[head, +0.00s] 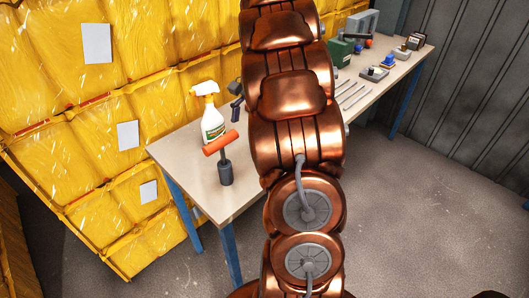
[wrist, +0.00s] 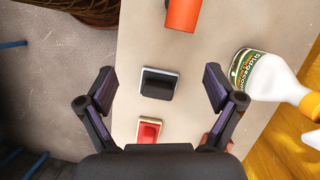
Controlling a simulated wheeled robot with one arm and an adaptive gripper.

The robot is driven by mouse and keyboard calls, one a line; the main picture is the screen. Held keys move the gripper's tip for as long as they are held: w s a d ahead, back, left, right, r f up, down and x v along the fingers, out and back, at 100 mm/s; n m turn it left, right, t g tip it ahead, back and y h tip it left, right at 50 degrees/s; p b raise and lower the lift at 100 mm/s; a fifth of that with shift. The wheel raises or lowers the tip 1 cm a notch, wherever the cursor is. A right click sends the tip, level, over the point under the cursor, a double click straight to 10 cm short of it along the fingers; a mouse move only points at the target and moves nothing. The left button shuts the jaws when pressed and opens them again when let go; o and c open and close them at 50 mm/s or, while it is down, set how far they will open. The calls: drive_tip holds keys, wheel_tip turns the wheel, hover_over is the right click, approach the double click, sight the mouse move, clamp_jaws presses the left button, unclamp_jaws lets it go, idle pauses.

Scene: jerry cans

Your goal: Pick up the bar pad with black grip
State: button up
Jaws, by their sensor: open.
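A small dark pad with a black top and pale edges (wrist: 159,84) lies on the bench in the wrist view; it appears to be the bar pad with black grip. My gripper (wrist: 160,79) is open, with one finger to each side of this pad in the picture. Both fingers look apart from it, and the height above it is hard to tell.
Yellow stacked cans (head: 70,165) stand behind the bench.

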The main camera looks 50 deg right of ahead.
drive_tip(key=d+f+m+b, duration=0.1)
drive_tip(key=d+f+m, duration=0.3)
drive_tip(key=d, duration=0.5)
drive_tip(key=shift+n+t+y, duration=0.4)
drive_tip(key=shift+n, duration=0.3)
drive_tip(key=shift+w+d+p+x, duration=0.15)
drive_tip(key=shift+p+x, duration=0.15)
drive_tip(key=shift+x, duration=1.7)
drive_tip(key=shift+w+d+p+x, duration=0.15)
drive_tip(key=shift+p+x, duration=0.1)
drive_tip(key=shift+x, duration=1.8)
drive_tip(key=shift+c, duration=0.4)
drive_tip(key=c, duration=1.3)
drive_tip(key=shift+r, duration=0.1)
drive_tip(key=shift+r+b, duration=0.4)
drive_tip(key=shift+r, duration=1.35)
drive_tip(key=shift+s+a, duration=0.55)
drive_tip(key=shift+a, duration=0.1)
drive_tip(key=s+a, duration=0.3)
drive_tip(key=s+a+b, duration=0.1)
drive_tip(key=s+a, duration=0.2)
drive_tip(key=a, duration=0.1)
drive_tip(key=s+a+r+b, duration=0.1)
drive_tip(key=s+a, duration=0.2)
drive_tip(key=s, duration=0.1)
drive_tip(key=shift+a+r, duration=0.15)
drive_tip(key=shift+a, duration=0.05)
